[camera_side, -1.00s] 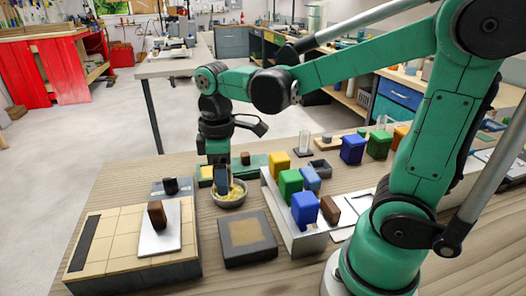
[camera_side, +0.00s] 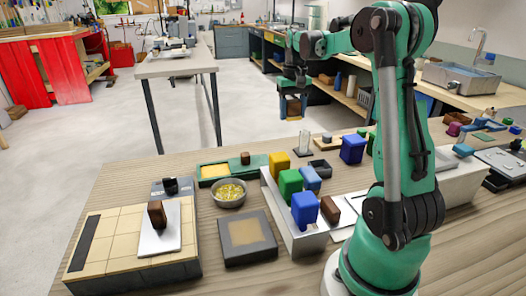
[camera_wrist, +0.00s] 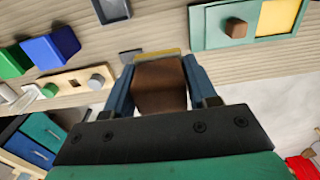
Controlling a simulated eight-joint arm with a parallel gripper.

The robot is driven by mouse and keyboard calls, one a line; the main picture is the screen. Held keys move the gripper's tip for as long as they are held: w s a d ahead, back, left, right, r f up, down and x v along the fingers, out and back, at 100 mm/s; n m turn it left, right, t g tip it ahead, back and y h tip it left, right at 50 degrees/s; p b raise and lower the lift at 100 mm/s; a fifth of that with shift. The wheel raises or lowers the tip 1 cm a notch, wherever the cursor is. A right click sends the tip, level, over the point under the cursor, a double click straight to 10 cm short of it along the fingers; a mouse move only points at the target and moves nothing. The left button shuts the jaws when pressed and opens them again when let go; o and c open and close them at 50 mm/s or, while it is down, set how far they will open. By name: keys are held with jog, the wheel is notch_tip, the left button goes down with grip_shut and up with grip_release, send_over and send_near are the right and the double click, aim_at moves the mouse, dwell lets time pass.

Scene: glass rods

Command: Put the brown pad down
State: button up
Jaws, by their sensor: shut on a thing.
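My gripper (camera_side: 291,108) is shut on the brown pad, a brown block with a yellow strip at its lower end. In the wrist view the brown pad (camera_wrist: 160,88) sits between the blue fingers of my gripper (camera_wrist: 160,75), the yellow strip at its far end. In the side view the gripper hangs beyond the table's back edge, high and apart from the things on the table. A metal bowl (camera_side: 229,203) of yellow bits stands on the table. Behind it is a green tray (camera_side: 226,168) with a yellow patch and a small brown block.
A dark square frame with a tan middle (camera_side: 246,240) lies at the front. A tan tiled board (camera_side: 115,235) carries a white plate with another brown block (camera_side: 156,213). Blue, green and yellow blocks stand along a pale rack (camera_side: 300,238). Bare wood (camera_side: 210,280) shows at the front.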

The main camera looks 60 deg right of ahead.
notch_tip(320, 180, down, 15)
jog(key=shift+r, duration=0.2)
jog(key=shift+f, duration=0.15)
jog(key=o, duration=1.2)
